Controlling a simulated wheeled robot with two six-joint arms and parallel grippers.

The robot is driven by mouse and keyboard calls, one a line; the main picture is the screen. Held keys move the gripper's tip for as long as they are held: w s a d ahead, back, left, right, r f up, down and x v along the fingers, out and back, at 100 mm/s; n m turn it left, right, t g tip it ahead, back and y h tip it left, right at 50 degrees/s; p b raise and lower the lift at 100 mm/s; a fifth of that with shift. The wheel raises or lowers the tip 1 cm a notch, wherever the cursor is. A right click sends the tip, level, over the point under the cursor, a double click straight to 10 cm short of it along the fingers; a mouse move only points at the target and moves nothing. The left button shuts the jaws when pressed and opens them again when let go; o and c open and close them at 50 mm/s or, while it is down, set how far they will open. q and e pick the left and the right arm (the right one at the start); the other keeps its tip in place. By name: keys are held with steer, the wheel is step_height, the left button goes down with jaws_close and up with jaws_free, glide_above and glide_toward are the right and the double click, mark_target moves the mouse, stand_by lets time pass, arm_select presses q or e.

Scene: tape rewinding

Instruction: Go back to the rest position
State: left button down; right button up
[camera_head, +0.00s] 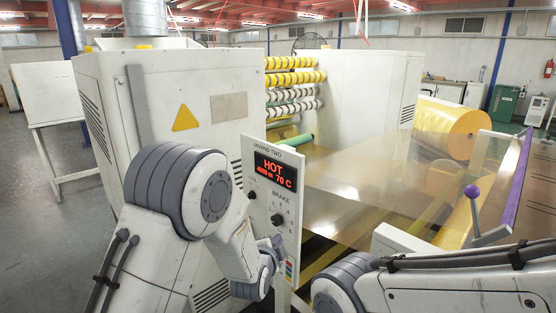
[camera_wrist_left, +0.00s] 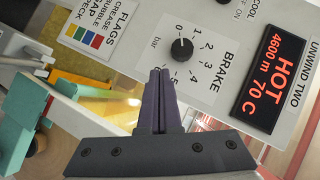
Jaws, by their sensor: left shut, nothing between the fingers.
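My left gripper (camera_wrist_left: 160,75) has its purple-grey fingers pressed together with nothing between them. In the left wrist view they point up at the control panel, below the black brake knob (camera_wrist_left: 182,48). I cannot tell whether the fingertips touch the panel. The white control panel (camera_head: 272,160) also shows in the head view, with its red display (camera_head: 275,173) reading HOT and 70 C. There my left gripper (camera_head: 278,243) is small and partly hidden at the panel's lower part. My right arm crosses the lower right, but its gripper is out of the picture.
Grey-white machine housings (camera_head: 165,100) stand behind the panel. A wide clear film web (camera_head: 350,190) runs right to a large yellow roll (camera_head: 450,128). A lever with a purple ball (camera_head: 472,191) stands at the right. Open floor (camera_head: 40,220) lies at the left.

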arm_select(q)
steer(key=s+d+r+n+g+p, duration=0.2)
steer(key=s+d+r+g, duration=0.2)
steer(key=s, duration=0.4)
steer(key=s+a+r+n+g+p, duration=0.1)
steer(key=s+a+r+n+g, duration=0.1)
steer(key=s, duration=0.8)
steer(key=s+a+r+n+g+y+p, duration=0.1)
steer(key=s+a+r+n+g+p, duration=0.1)
steer(key=s, duration=0.8)
steer(key=s+a+r+n+g+y+p, duration=0.1)
steer(key=s+a+r+n+g+p, duration=0.1)
steer(key=s, duration=0.8)
step_height(320, 180, up, 2)
steer(key=a+g, duration=0.1)
steer(key=g, duration=0.2)
steer(key=shift+s+a+n+g, duration=0.2)
steer(key=shift+n+g, duration=0.1)
steer(key=shift+n, duration=0.1)
arm_select(e)
step_height(320, 180, up, 8)
